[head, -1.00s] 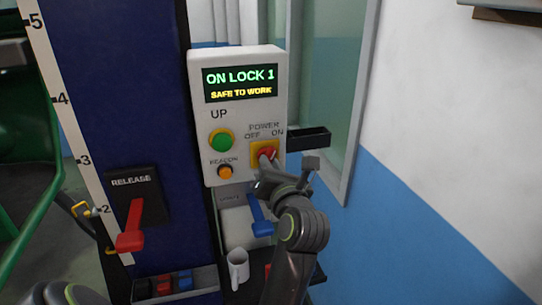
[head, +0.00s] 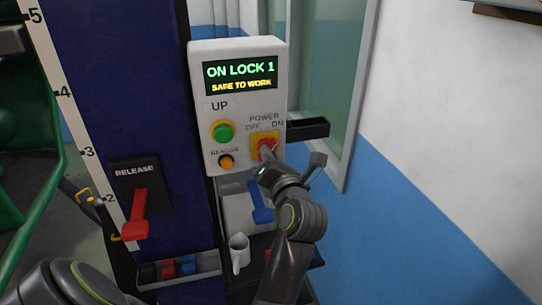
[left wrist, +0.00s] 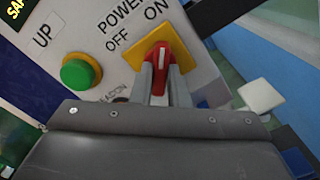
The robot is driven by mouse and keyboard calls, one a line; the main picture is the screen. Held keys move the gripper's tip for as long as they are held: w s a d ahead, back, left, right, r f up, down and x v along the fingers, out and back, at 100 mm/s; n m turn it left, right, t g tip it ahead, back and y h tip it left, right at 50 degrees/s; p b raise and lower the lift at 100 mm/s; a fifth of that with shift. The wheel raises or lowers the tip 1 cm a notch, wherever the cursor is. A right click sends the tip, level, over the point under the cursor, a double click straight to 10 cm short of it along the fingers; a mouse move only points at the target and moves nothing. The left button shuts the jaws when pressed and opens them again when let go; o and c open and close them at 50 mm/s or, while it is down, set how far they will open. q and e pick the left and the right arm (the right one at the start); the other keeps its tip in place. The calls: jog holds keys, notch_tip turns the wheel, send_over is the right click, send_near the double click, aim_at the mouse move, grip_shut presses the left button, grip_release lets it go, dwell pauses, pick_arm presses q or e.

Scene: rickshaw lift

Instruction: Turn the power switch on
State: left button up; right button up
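The power switch is a red knob (head: 267,146) on a yellow plate (head: 255,151), at the lower right of the white control box (head: 203,110). In the left wrist view the red knob (left wrist: 160,68) stands upright in the picture, its top between the OFF and ON labels and nearer ON. My left gripper (head: 268,161) is at the switch; its two grey fingers (left wrist: 162,84) lie on either side of the knob's lower part and appear closed on it. The display (head: 240,77) is lit and reads "ON LOCK 1, SAFE TO WORK". My right gripper is out of view.
A green UP button (head: 222,132) and an orange beacon button (head: 226,162) sit left of the switch. A red release lever (head: 137,210) is on the blue post (head: 120,90).

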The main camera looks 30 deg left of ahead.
pick_arm(q)
jog(key=o, duration=0.4)
jog(key=shift+o, duration=0.2)
notch_tip(320, 180, up, 10)
jog(key=shift+b, duration=0.6)
